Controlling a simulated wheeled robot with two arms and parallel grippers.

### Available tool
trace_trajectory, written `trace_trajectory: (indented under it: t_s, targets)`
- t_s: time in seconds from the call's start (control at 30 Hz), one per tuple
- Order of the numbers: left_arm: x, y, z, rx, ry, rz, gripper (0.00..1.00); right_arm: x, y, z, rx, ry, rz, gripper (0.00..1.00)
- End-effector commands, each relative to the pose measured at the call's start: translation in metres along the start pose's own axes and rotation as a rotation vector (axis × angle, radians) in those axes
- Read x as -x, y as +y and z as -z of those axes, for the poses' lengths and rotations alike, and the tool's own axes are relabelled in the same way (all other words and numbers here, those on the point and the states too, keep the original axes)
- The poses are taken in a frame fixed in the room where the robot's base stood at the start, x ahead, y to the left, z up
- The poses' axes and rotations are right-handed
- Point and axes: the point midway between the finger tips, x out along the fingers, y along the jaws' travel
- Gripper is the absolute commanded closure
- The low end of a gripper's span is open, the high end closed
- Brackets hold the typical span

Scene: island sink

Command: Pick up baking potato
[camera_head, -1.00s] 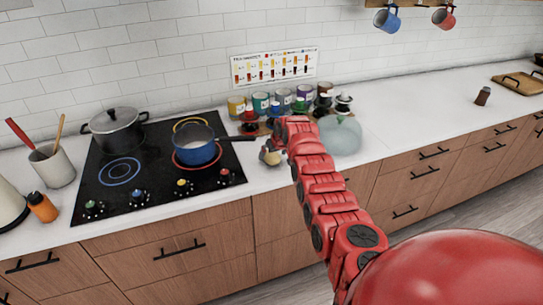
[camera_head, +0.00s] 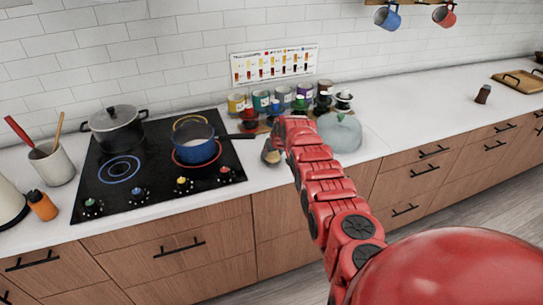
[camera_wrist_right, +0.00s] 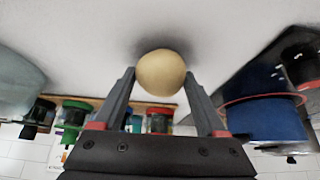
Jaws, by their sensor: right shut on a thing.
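The baking potato (camera_wrist_right: 161,73) is a smooth, round, pale yellow thing between the two grey fingers in the right wrist view. My right gripper (camera_wrist_right: 160,84) is shut on it, with one fingertip against each side. In the head view the potato (camera_head: 271,157) shows small and partly covered by my right gripper (camera_head: 267,150), at the white counter just right of the stove. I cannot tell whether the potato is clear of the counter. My left gripper is not in view.
A blue saucepan (camera_head: 195,150) stands on the black stove (camera_head: 150,185), its handle pointing toward my right gripper. Several coloured jars (camera_head: 262,101) line the back. The counter (camera_head: 430,105) farther right is mostly clear.

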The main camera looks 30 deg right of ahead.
Motion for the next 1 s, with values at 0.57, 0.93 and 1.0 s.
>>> trace_trajectory:
  t_s: [0.57,0.93,1.0]
  targets:
    - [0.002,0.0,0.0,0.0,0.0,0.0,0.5,0.003,0.0,0.002,0.0,-0.001,0.0,0.94]
    - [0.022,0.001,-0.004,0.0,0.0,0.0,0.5,0.033,0.004,0.009,0.0,0.002,0.001,0.94]
    - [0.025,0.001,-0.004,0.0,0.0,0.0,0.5,0.038,0.007,0.005,0.0,0.004,0.0,0.95]
